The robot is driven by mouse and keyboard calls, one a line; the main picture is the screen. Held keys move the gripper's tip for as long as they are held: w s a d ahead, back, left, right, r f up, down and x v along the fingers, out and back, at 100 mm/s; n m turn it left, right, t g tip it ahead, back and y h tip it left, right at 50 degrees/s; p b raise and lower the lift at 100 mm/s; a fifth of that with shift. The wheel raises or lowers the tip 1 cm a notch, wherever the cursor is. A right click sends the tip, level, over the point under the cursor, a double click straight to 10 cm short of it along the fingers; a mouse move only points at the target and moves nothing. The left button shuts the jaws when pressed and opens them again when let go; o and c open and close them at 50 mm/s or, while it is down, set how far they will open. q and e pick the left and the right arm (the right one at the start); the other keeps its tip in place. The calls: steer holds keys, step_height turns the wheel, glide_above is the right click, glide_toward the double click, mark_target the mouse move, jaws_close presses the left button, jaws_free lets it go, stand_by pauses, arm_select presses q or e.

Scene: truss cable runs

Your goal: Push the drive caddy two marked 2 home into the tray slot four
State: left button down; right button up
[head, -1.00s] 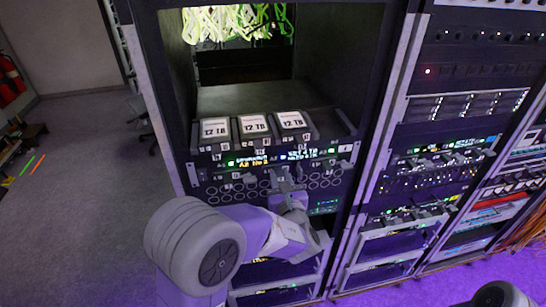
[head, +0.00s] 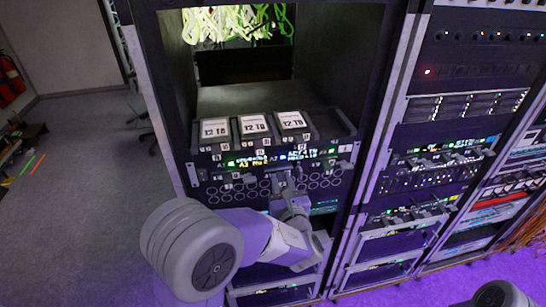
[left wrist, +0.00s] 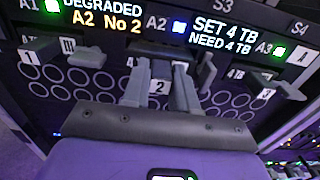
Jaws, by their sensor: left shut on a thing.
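The drive caddy two (left wrist: 159,88) shows its white label 2 between the fingers of my left gripper (left wrist: 160,90) in the left wrist view. The fingers are shut on it at the front of bay A2. In the head view my left gripper (head: 284,182) is at the server's front, below the display strip. Above the strip a tray (head: 345,124) holds three 12 TB drives side by side. Its right-hand place looks dark and without a drive. In the left wrist view an S4 label (left wrist: 299,28) shows at upper right. My right gripper is not in view.
Caddies marked 1 (left wrist: 29,56) and 3 (left wrist: 240,87) stand either side with handles sticking out. The display (left wrist: 110,15) reads degraded, A2 No 2, set 4 TB, need 4 TB. Another rack (head: 440,150) is close on the right.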

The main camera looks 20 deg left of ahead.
arm_select(q)
steer(key=v, duration=1)
stand_by(0.3)
steer(key=shift+d+r, duration=0.1)
steer(key=shift+d, duration=0.05)
steer(key=shift+p+v, duration=0.35)
steer(key=shift+v, duration=1.6)
